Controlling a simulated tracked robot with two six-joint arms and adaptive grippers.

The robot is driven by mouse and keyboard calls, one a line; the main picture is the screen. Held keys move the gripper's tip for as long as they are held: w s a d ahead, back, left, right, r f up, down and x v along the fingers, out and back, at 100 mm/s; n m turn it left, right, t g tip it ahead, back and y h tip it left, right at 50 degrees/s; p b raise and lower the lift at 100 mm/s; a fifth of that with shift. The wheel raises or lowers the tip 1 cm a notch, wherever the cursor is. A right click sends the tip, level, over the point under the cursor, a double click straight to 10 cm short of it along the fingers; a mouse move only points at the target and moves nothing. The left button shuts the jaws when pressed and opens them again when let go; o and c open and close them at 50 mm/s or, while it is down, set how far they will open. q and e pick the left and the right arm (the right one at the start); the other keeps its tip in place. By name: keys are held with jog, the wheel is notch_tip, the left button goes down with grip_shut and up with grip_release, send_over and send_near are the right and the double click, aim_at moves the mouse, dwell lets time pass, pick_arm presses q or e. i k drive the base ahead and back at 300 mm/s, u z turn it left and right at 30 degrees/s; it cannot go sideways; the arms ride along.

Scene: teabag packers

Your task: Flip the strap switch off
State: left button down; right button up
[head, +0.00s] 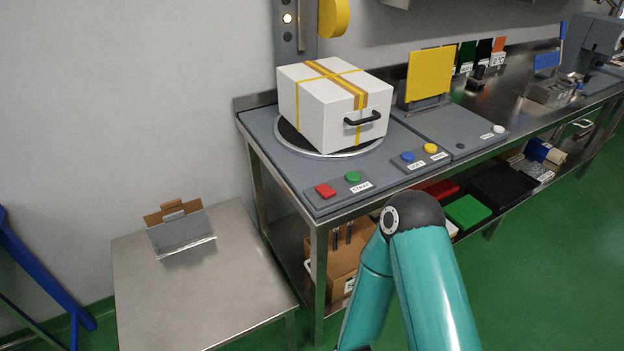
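To the right sit a blue button (408,156) and a yellow button (430,148) with small labels. I cannot tell for sure which control is the strap switch, or its position. A white box (318,105) with yellow straps and a black handle stands on a round turntable (353,152). Neither gripper is in view.
One of my teal arms rises at bottom centre, before the bench. A low steel table (195,290) at left holds a small grey and brown holder (180,232). A yellow panel (430,75) stands farther right. Coloured trays (466,211) lie on the lower shelf.

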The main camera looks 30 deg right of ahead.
aim_at(325, 190)
jog(key=z, duration=0.55)
jog(key=k, duration=1.1)
jog(key=z, duration=0.55)
jog(key=i, duration=1.75)
jog(key=u, duration=0.65)
